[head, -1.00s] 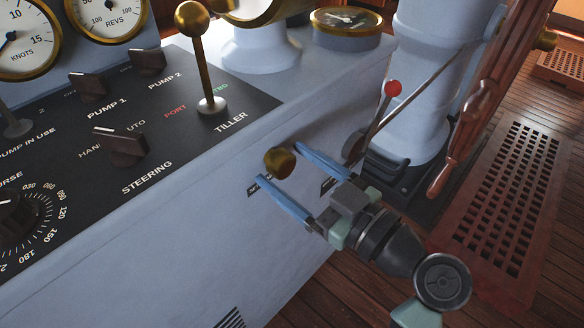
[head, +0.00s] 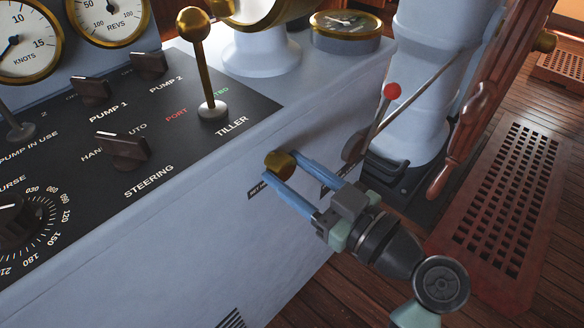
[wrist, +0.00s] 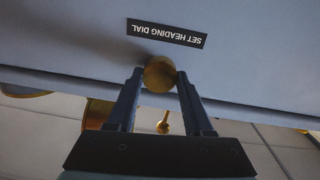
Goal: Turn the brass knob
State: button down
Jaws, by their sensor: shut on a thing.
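The round brass knob (head: 280,165) sticks out from the grey side of the console, below the tiller lever. My gripper (head: 281,165) has its two blue fingers closed against the knob from either side. In the wrist view, the knob (wrist: 159,74) sits between the two fingertips (wrist: 159,75), close under a black label (wrist: 167,33) reading "SET HEADING DIAL". The fingers hide part of the knob's sides in the head view.
The console top (head: 150,130) carries dark switches and the brass tiller lever (head: 198,60). A red-tipped lever (head: 391,91) stands to the right of my gripper, beside a pale pedestal (head: 425,95). A wooden wheel (head: 470,125) and floor grating (head: 510,200) are further right.

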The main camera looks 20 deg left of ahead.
jog(key=m+p, duration=0.1)
jog(key=m, duration=0.1)
jog(key=m+p, duration=0.3)
jog(key=shift+r+m+p, duration=0.25)
jog(key=shift+m+p, duration=0.15)
jog(key=m+p, duration=0.4)
jog(key=shift+w+m, duration=0.1)
jog(key=shift+m, duration=0.2)
jog(key=m+p, duration=0.5)
jog(key=shift+f+g, duration=0.1)
jog(key=shift+g, duration=0.3)
jog(key=shift+d+f+m+p, duration=0.1)
jog(key=shift+f+m+p, duration=0.1)
jog(key=shift+m+p, duration=1.55)
jog(key=shift+m, duration=0.35)
jog(key=shift+c, duration=1.4)
grip_release()
jog(key=shift+w, duration=0.1)
